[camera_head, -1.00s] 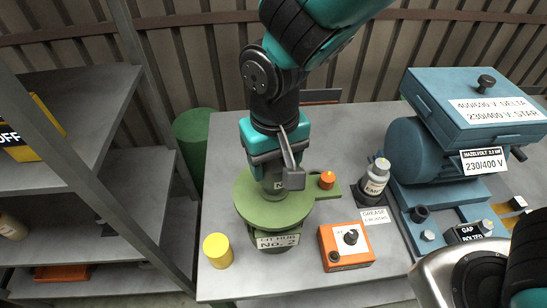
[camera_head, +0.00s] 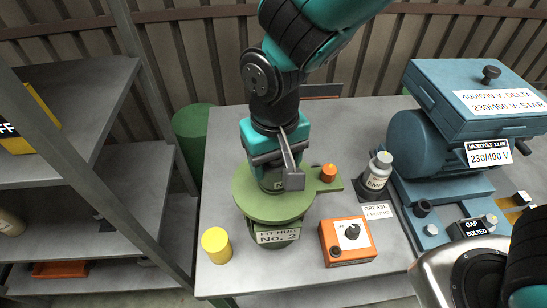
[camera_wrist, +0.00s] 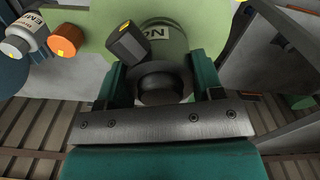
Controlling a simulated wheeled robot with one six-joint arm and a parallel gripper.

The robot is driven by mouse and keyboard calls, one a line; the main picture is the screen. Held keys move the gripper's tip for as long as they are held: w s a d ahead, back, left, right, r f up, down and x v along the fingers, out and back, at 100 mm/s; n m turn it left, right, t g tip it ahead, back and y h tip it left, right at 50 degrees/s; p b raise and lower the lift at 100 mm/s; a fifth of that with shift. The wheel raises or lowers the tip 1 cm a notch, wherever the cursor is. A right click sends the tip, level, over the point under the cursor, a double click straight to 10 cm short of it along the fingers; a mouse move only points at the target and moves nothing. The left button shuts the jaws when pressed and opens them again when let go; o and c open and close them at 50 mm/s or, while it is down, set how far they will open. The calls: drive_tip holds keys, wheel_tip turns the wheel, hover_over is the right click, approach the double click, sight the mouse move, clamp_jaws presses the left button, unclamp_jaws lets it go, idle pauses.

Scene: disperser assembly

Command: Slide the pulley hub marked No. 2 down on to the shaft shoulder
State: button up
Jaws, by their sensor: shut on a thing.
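My gripper (camera_head: 272,172) is shut on a grey-green cylindrical hub (camera_wrist: 175,32) above the round green disc (camera_head: 250,204). The hub has a white label, of which only "No" reads in the wrist view; the numeral is hidden. In the wrist view the teal fingers stand on either side of the hub, and a dark round shaft end (camera_wrist: 163,90) shows in its middle. The gripper and a grey bar cover much of the hub in the head view. I cannot tell whether the hub touches a shoulder.
An orange-capped peg (camera_head: 329,172) stands close right of the disc. A grey bottle (camera_head: 377,171), an orange switch box (camera_head: 347,243) and a yellow cylinder (camera_head: 216,245) stand around it. A blue motor (camera_head: 430,148) fills the right. Shelving (camera_head: 75,125) stands at left.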

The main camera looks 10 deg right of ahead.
drive_tip(key=shift+f+b, duration=0.35)
drive_tip(key=shift+f, duration=0.15)
drive_tip(key=o, duration=1.4)
drive_tip(key=shift+o, duration=0.2)
wheel_tip(320, 180, up, 17)
drive_tip(key=b, duration=0.1)
drive_tip(key=shift+r+b, duration=0.2)
drive_tip(key=shift+b, duration=0.1)
drive_tip(key=s+d+f+n+y, duration=0.4)
drive_tip(key=s+d+f, duration=0.1)
drive_tip(key=s+d, duration=0.4)
drive_tip(key=shift+s+d+f, duration=0.3)
drive_tip(key=shift+s+f, duration=0.05)
drive_tip(key=shift+s, duration=0.2)
